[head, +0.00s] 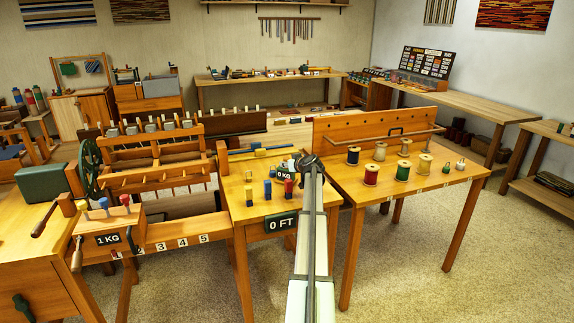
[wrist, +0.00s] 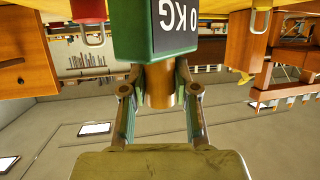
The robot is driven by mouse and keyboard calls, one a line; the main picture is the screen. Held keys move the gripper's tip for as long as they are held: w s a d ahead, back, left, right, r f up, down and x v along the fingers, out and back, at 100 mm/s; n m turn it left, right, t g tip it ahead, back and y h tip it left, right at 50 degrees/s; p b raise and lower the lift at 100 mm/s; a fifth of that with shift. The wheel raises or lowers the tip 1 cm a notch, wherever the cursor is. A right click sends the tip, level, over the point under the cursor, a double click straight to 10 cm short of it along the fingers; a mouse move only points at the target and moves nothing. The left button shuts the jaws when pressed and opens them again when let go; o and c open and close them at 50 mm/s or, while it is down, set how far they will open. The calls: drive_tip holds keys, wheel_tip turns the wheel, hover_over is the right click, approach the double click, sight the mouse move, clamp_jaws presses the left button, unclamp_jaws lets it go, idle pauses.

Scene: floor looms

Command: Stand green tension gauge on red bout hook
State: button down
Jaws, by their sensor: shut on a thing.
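The green tension gauge (wrist: 165,35) fills the top middle of the wrist view, its "0 KG" face upside down in this inverted picture. My gripper (wrist: 158,82) is shut on the gauge's brass stem. In the head view, the gauge (head: 283,175) shows its dark "0 KG" face above the small middle table, just left of my gripper (head: 307,166). The red bout hook (head: 289,188) stands close below the gauge in that view. A red block with a metal loop (wrist: 89,12) shows at the wrist view's top left. I see no clear contact between gauge and hook.
Blue (head: 268,189) and yellow (head: 248,195) hooks stand left of the red one. A "0 FT" sign (head: 282,223) hangs on the table front. Several thread spools, one dark red (head: 371,175), stand on the right table. The loom (head: 160,170) is at left.

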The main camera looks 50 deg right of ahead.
drive_tip(key=shift+f, duration=0.15)
drive_tip(key=c, duration=0.9)
unclamp_jaws()
drive_tip(key=shift+r, duration=0.3)
drive_tip(key=v, duration=0.3)
drive_tip(key=b+v, duration=0.1)
drive_tip(key=v, duration=0.6)
drive_tip(key=shift+s+a+f+b, duration=0.1)
drive_tip(key=shift+s+f+b, duration=0.15)
drive_tip(key=shift+b, duration=0.15)
drive_tip(key=shift+o, duration=0.7)
drive_tip(key=shift+v, duration=0.8)
